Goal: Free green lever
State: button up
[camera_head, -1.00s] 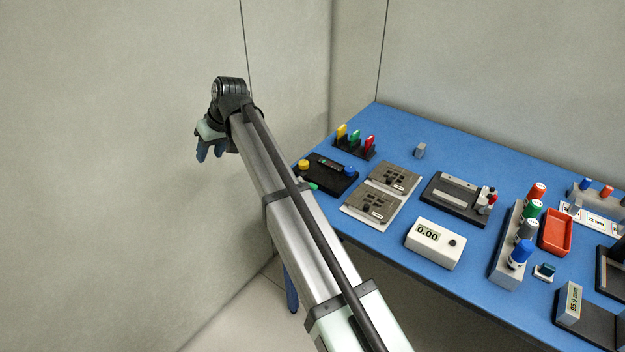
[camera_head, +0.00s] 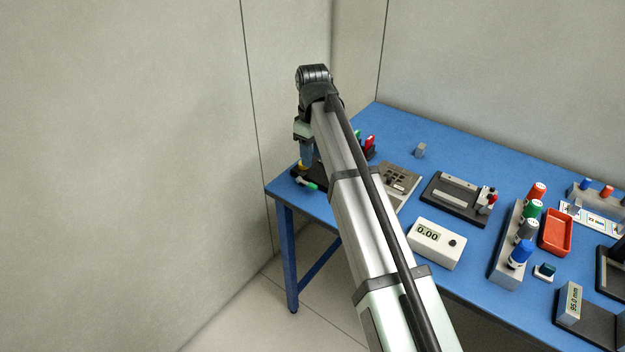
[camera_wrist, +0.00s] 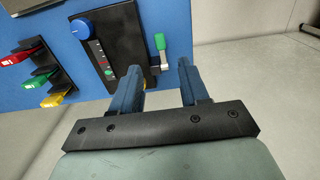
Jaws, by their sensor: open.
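A small lever with a green grip (camera_wrist: 160,42) and a pale shank stands at the edge of a black device (camera_wrist: 118,35) in the wrist view. Its green end also shows at the table's left edge in the head view (camera_head: 312,187). My gripper (camera_wrist: 159,69) is open and empty, its two blue fingers apart. In the wrist picture the lever appears between and beyond the fingertips; contact cannot be told. In the head view my gripper (camera_head: 306,160) is over the left end of the table, and my arm hides most of the device.
The device has a blue knob (camera_wrist: 80,28) and a marked strip. A rack beside it holds red (camera_wrist: 14,58), green (camera_wrist: 36,80) and yellow (camera_wrist: 58,97) pieces. A white meter (camera_head: 436,243) and other fixtures stand farther right on the blue table (camera_head: 395,120).

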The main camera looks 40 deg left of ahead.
aim_at(313, 185)
notch_tip(313, 185, down, 10)
jog(key=shift+r, duration=0.25)
jog(key=shift+c, duration=0.3)
grip_shut()
